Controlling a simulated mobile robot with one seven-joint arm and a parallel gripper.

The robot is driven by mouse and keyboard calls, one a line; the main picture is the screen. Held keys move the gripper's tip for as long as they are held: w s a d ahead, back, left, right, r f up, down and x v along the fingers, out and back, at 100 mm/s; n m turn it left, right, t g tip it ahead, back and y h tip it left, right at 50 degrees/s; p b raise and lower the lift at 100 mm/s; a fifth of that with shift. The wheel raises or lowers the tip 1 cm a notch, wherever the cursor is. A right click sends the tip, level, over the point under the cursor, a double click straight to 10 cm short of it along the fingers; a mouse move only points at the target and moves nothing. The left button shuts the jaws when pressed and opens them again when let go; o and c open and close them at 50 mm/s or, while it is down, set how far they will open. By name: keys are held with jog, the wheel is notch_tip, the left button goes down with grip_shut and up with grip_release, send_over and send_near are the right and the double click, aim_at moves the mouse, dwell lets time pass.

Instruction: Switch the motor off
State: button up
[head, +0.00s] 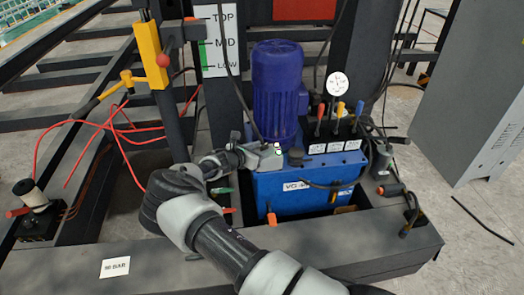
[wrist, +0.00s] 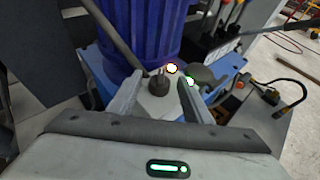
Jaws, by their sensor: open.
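The blue ribbed motor (head: 275,90) stands upright on the blue hydraulic tank (head: 312,192); its lower part also shows in the wrist view (wrist: 142,32). A light grey switch box (head: 264,157) sits at the motor's foot. In the wrist view the box (wrist: 158,108) carries a black knob (wrist: 159,82) and two lit lamps, one whitish (wrist: 172,69) and one green-rimmed (wrist: 190,82). My gripper (head: 240,156) is open at the box. Its fingers (wrist: 160,88) stand on either side of the knob with gaps showing. I cannot tell whether they touch the box.
Red, yellow and blue levers (head: 339,109) and a round gauge (head: 338,84) stand right of the motor. A dark cable hangs close to my gripper. A yellow post (head: 150,55) and red hoses are at left. A grey cabinet (head: 468,95) stands at right.

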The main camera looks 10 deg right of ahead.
jog(key=c, duration=1)
jog(key=shift+c, duration=0.2)
